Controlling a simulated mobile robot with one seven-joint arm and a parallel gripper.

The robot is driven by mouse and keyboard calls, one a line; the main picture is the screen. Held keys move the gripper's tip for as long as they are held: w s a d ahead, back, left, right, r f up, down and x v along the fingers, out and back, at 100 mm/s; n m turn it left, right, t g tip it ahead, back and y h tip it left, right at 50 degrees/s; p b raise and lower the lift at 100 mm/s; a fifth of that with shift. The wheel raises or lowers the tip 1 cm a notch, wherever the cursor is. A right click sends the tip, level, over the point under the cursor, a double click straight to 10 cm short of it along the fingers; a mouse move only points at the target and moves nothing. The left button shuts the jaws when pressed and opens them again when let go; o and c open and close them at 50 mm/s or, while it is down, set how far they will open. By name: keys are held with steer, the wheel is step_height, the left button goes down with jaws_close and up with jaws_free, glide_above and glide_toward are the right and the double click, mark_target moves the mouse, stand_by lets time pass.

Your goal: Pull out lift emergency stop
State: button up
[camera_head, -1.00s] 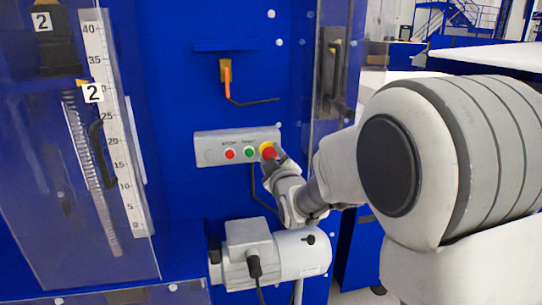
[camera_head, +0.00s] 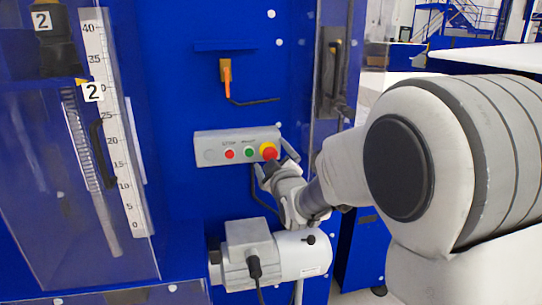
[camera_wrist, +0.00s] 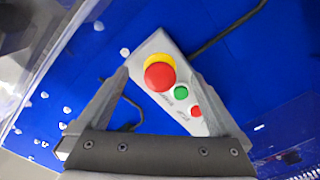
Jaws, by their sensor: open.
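The emergency stop is a red mushroom button (camera_head: 269,152) on a yellow base, at the right end of a grey control box (camera_head: 215,149) on the blue machine panel. My gripper (camera_head: 276,154) is open just in front of the button. In the wrist view the red button (camera_wrist: 160,76) lies between the spread fingers of my gripper (camera_wrist: 162,78), nearer the left finger. No contact with the button is visible. The fingers partly cover the right end of the box in the head view.
A green button (camera_head: 249,152) and a small red button (camera_head: 229,154) sit left of the emergency stop. A grey motor (camera_head: 275,257) is below the box. An orange handle (camera_head: 226,77) is above. A clear guard (camera_head: 75,190) with a ruler (camera_head: 115,130) stands at left.

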stand_by(0.3)
steer(key=b+v, duration=0.2)
steer(key=v, duration=0.5)
steer(key=shift+b, duration=0.4)
